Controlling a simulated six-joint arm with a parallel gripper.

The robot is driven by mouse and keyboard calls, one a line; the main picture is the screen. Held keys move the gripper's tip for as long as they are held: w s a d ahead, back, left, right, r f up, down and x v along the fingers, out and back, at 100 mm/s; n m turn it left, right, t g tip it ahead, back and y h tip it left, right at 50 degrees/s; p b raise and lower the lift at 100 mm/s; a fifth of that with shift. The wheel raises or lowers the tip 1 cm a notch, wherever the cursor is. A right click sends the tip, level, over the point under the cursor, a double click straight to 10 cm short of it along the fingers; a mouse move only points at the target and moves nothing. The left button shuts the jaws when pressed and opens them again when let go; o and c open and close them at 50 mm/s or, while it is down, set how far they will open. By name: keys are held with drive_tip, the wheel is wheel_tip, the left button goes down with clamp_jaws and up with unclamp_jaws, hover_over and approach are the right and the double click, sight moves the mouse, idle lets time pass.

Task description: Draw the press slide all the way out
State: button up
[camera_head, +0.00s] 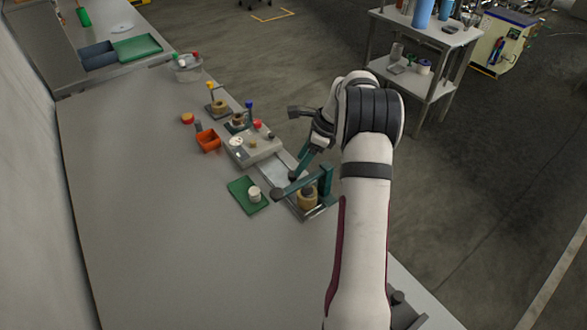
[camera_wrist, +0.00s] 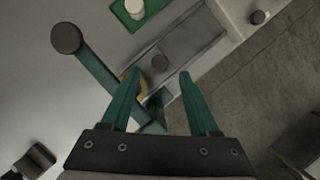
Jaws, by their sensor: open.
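The press (camera_head: 325,182) is a teal stand near the table's right edge, with a long lever ending in a dark round knob (camera_head: 278,195). That lever knob shows at upper left in the wrist view (camera_wrist: 66,38). A tan round piece (camera_head: 307,199) sits under the press. The grey metal slide track (camera_head: 281,167) runs from the press toward the grey block. My gripper (camera_head: 294,175) is above the track, pointing down.
A green mat (camera_head: 240,190) with a white cylinder (camera_head: 254,194) lies left of the press. A grey block (camera_head: 256,149) with coloured knobs stands behind, with an orange box (camera_head: 208,140) beside it. The table's left and front are clear.

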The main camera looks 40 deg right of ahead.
sight(292, 174)
drive_tip(key=x, duration=0.5)
clamp_jaws()
idle(1.4)
